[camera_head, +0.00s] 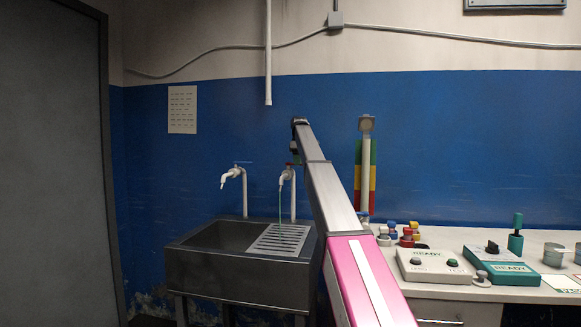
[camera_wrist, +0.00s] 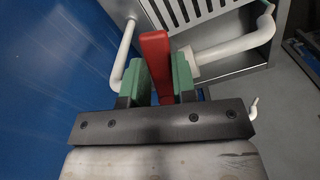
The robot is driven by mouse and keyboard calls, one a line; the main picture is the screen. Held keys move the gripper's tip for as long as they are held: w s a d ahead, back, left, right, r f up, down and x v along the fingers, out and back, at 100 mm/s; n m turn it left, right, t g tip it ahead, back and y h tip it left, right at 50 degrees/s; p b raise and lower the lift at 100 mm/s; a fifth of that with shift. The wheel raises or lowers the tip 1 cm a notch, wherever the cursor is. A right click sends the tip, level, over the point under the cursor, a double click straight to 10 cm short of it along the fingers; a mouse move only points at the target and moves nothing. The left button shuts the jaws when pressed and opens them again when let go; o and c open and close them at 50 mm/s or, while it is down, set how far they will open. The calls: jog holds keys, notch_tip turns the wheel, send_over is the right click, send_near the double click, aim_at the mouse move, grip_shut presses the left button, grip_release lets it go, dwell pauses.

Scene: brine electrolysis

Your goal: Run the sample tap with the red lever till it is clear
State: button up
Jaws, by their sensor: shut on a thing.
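In the wrist view, the red lever (camera_wrist: 154,62) stands between the green fingers of my gripper (camera_wrist: 161,78), which is shut on it. The white sample tap (camera_wrist: 232,48) extends to the right behind the lever. In the head view, this tap (camera_head: 286,177) is the right one of two white taps over the sink. A thin greenish stream (camera_head: 280,207) falls from its spout toward the slatted drainer (camera_head: 279,240). My arm hides part of the tap's right side, and the lever is too small there to judge its angle.
The left tap (camera_head: 232,176) has a blue lever and shows no stream. The metal sink (camera_head: 205,264) stands below. To the right, a bench (camera_head: 447,290) carries two READY boxes (camera_head: 432,266) and several coloured knobs. A red, yellow and green gauge strip (camera_head: 372,180) stands behind my arm.

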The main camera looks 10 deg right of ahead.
jog(key=shift+s, duration=0.1)
jog(key=shift+w+d+n, duration=0.2)
jog(key=shift+w+n, duration=0.2)
jog(key=shift+n, duration=0.45)
jog(key=shift+w+d+n, duration=0.15)
jog(key=shift+w+n, duration=0.25)
jog(key=shift+n, duration=0.45)
jog(key=o, duration=1)
